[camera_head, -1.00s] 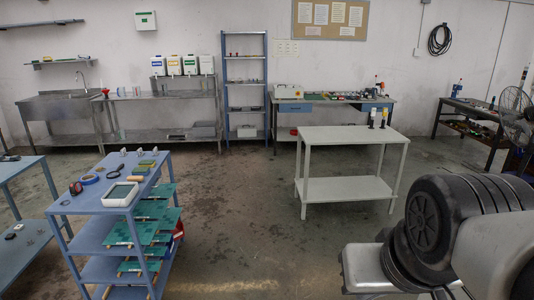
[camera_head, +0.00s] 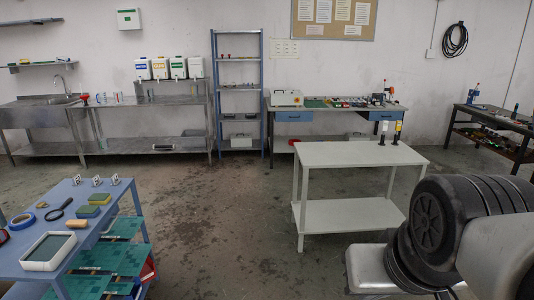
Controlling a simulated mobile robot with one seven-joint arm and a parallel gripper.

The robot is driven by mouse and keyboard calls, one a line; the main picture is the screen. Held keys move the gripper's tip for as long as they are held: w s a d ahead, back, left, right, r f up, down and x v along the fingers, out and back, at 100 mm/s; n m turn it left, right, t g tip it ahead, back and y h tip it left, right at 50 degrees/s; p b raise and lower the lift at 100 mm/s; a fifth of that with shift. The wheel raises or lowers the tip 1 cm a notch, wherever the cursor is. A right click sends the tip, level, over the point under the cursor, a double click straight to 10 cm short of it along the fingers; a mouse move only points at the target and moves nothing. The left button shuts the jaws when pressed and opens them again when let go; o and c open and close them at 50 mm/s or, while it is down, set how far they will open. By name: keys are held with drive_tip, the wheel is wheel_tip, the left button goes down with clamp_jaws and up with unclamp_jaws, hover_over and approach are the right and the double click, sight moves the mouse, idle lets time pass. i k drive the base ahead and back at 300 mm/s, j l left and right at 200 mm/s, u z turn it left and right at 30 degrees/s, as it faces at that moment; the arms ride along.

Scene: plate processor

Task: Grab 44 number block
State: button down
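Three small pale upright pieces stand in a row along the far edge of the blue cart at the left: a left one (camera_head: 76,180), a middle one (camera_head: 97,180) and a right one (camera_head: 115,179). They look like number blocks with dark marks, but the digits are too small to read, so I cannot tell which is 44. Part of my own arm fills the lower right of the view, well away from the cart. My gripper's fingers do not show.
The blue cart's top (camera_head: 122,212) also holds a magnifying glass (camera_head: 59,208), sponges (camera_head: 93,205), blue tape (camera_head: 22,221) and a framed tray (camera_head: 48,251). A white table (camera_head: 350,155) stands at the centre right. Open floor (camera_head: 220,220) lies between cart and table.

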sight(115, 179)
drive_tip(key=i, duration=1.6)
drive_tip(key=i+u, duration=0.2)
drive_tip(key=u, duration=0.2)
drive_tip(key=i+l+u, duration=0.1)
drive_tip(key=u, duration=0.3)
drive_tip(key=i+l+u, duration=0.2)
drive_tip(key=u, duration=0.2)
drive_tip(key=i+u, duration=0.1)
drive_tip(key=u, duration=0.9)
